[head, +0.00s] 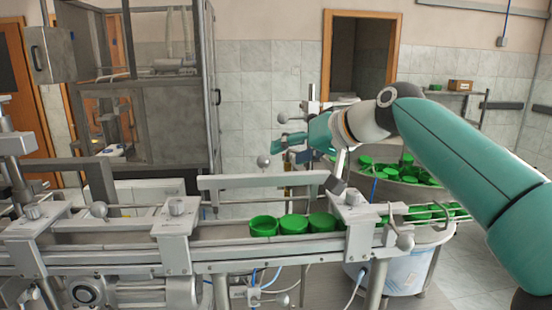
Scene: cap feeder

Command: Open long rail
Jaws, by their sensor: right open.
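A long grey rail (262,181) lies along the far side of the conveyor (120,237), above its belt. I cannot tell for certain that it is the task's long rail, or whether it is open or shut. A grey ball knob (264,161) shows just above it. My right arm comes in from the right, and my right gripper (283,143) is open, above and behind the rail and just right of the knob. I see no contact between them. My left gripper is not in view.
Several green caps (293,224) sit on the conveyor between its clamp blocks (177,222). A round bowl (405,187) holding more green caps stands behind my right arm. A framed metal cabinet (165,120) stands at the back left. Grey ball knobs (405,242) stick out from the conveyor.

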